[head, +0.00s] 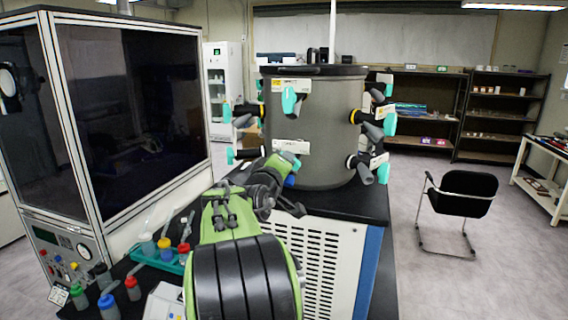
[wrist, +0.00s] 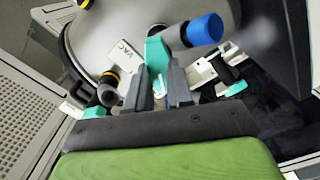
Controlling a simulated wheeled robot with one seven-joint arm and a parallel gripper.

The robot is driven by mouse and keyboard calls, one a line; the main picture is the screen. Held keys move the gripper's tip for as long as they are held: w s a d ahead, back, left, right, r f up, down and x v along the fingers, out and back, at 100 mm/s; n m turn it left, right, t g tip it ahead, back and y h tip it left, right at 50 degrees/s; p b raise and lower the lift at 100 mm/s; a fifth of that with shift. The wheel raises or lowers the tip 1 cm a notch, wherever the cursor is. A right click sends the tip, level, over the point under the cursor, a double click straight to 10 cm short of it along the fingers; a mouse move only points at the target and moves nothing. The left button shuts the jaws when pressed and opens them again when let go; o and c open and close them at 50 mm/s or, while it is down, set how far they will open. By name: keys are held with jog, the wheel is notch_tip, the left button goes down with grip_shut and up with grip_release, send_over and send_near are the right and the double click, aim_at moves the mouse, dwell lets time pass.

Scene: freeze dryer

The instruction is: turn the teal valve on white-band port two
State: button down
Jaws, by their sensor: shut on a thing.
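The grey drum (head: 315,130) of the freeze dryer carries several ports with teal valves. My gripper (head: 284,168) is at the lower front port, under a white label (head: 291,146). In the wrist view, my gripper's dark fingers (wrist: 161,88) are shut on a teal valve (wrist: 157,52), one finger on each side of it. A blue-capped piece (wrist: 205,28) sticks out beside this valve. The valve's top also shows in the head view (head: 287,158). The port's band is hidden, and its number is too small to read.
Another port with a teal valve (head: 291,100) sits directly above, with more ports on the drum's left and right sides. A glass-fronted cabinet (head: 130,110) stands close on the left. Small capped bottles (head: 132,288) stand on the bench at the lower left.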

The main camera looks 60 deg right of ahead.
jog(key=shift+f+m+b, duration=0.1)
jog(key=shift+m+b, duration=0.2)
jog(key=shift+b, duration=0.15)
jog(key=m+b, duration=0.4)
jog(key=m, duration=0.3)
jog(key=m+b, duration=0.5)
jog(key=m, duration=0.3)
jog(key=m+b, duration=0.5)
jog(key=m, duration=0.3)
jog(key=shift+s, duration=0.35)
jog(key=shift+m, duration=0.3)
jog(key=c, duration=1)
grip_release()
